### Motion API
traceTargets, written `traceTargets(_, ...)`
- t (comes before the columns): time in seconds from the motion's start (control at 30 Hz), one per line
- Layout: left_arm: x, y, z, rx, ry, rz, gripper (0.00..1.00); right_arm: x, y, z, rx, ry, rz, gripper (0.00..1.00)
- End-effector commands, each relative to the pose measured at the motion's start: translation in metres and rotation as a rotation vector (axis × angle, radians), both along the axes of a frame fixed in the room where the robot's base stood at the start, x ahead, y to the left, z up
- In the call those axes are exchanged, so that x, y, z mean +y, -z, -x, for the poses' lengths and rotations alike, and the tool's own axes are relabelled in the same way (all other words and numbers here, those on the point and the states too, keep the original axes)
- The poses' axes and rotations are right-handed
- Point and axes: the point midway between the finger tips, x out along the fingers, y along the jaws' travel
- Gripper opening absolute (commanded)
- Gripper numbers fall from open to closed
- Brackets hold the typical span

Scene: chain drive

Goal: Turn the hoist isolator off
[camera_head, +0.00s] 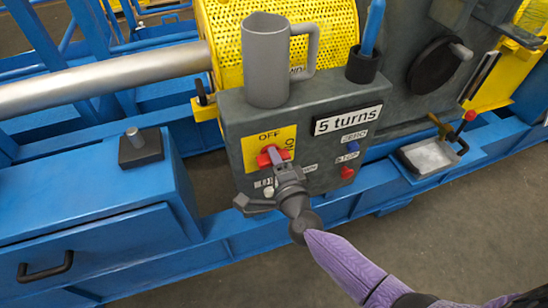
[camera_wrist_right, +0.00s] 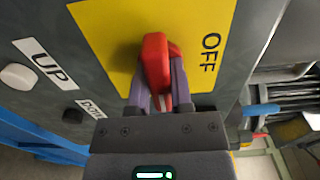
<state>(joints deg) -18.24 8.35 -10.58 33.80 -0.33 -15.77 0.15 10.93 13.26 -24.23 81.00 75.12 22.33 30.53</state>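The hoist isolator is a red handle (camera_head: 273,156) on a yellow plate (camera_head: 251,151) on the front of a grey control box. OFF is printed at the plate's top, and a sideways label, seemingly ON, is at its right. In the right wrist view the red handle (camera_wrist_right: 157,62) stands upright in the picture, with OFF to its right, so it does not point at OFF. My right gripper (camera_head: 278,168) is at the handle. In the wrist view its fingers (camera_wrist_right: 160,90) are on both sides of the handle and look shut on it. My left gripper is not in view.
A grey mug (camera_head: 266,62) and a dark cup (camera_head: 362,66) with a blue handle in it stand on the control box (camera_head: 237,117). A metal tray (camera_head: 428,157) is at right.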

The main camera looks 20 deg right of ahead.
Motion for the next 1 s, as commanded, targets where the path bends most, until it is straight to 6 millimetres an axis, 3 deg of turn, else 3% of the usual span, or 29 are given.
traceTargets(0.53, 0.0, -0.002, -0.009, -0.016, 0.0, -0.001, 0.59, 0.0, -0.001, 0.0, -0.001, 0.0, 0.059, 0.0)
traceTargets(1.0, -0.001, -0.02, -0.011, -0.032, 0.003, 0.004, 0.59, 0.0, -0.001, 0.001, -0.012, -0.001, 0.447, 0.0)
